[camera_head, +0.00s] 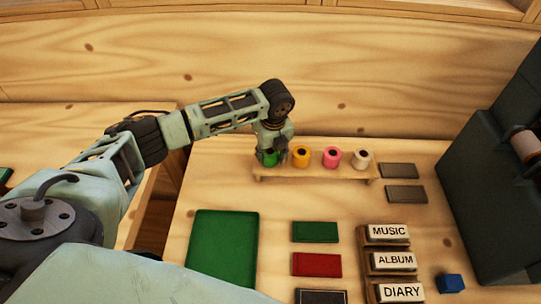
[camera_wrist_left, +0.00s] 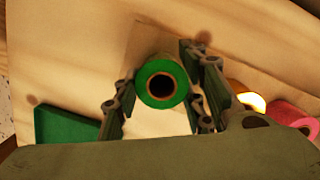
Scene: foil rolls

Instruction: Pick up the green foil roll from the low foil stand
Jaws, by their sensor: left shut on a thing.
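The low foil stand (camera_head: 315,173) is a long wooden rack near the back of the table. The green foil roll (camera_head: 268,158) is at its left end, partly hidden by my left gripper (camera_head: 270,150). In the left wrist view the green foil roll (camera_wrist_left: 160,66) shows end-on with a dark round core, between the two fingers of my left gripper (camera_wrist_left: 158,95). The left gripper is shut on this roll. I cannot tell whether the roll touches the stand. My right gripper is not in view.
Yellow (camera_head: 301,156), pink (camera_head: 332,158) and white (camera_head: 361,160) rolls stand to the right on the rack. A green mat (camera_head: 222,248), flat green (camera_head: 315,232) and red (camera_head: 317,265) pieces, and labelled blocks (camera_head: 395,261) lie in front. A dark machine (camera_head: 490,190) stands right.

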